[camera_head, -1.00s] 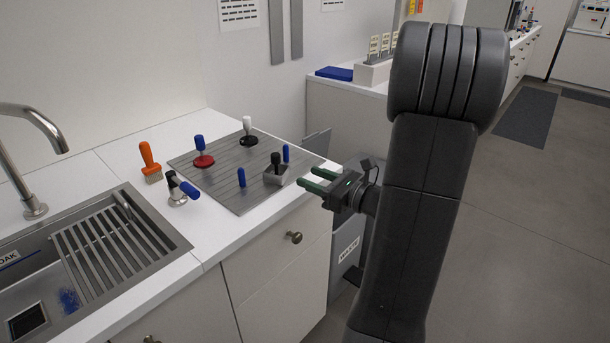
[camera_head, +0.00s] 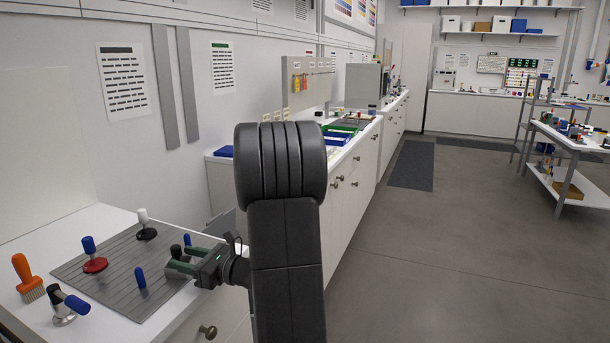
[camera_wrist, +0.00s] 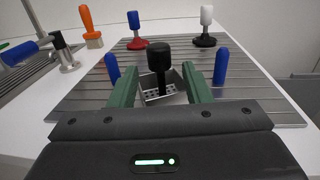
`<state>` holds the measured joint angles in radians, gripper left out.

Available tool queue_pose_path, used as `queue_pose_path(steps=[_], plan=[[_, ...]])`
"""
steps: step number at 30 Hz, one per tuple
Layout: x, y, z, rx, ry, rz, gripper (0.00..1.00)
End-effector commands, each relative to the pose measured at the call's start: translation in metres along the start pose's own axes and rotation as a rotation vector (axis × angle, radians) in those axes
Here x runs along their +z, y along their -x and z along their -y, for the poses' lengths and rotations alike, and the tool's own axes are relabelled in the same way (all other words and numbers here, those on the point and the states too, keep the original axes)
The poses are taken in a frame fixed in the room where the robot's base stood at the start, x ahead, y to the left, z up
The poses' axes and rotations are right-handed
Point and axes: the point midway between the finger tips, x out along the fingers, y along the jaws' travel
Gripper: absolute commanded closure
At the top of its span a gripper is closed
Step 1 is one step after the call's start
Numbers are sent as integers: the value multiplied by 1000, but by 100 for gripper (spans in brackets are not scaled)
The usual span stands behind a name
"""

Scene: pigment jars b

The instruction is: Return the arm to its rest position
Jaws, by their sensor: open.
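My arm stands upright in the middle of the head view. My gripper (camera_head: 178,260) is open at the right edge of the grey slatted mat (camera_head: 115,265), its green fingers pointing left. In the wrist view my gripper (camera_wrist: 158,68) has a black-handled tool (camera_wrist: 158,58) showing between its fingers. That tool stands in a small metal holder (camera_wrist: 172,96) on the mat. The fingers do not close on it, and the gap to it is hard to judge. In the head view the fingers partly hide the holder.
Red-based (camera_head: 95,264) and black-based (camera_head: 146,233) tools and blue pegs (camera_head: 140,278) stand on the mat. An orange-handled brush (camera_head: 28,278) and a metal piece with a blue handle (camera_head: 68,305) are left. A further counter (camera_head: 345,180) runs behind; open floor (camera_head: 450,240) lies right.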

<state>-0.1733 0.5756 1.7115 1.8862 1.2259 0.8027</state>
Motion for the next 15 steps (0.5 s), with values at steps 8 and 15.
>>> queue_pose_path(steps=[8, 15], plan=[[13, -30, 0, 0, 4, 2, 56], [31, -29, 0, -1, 1, 1, 56]])
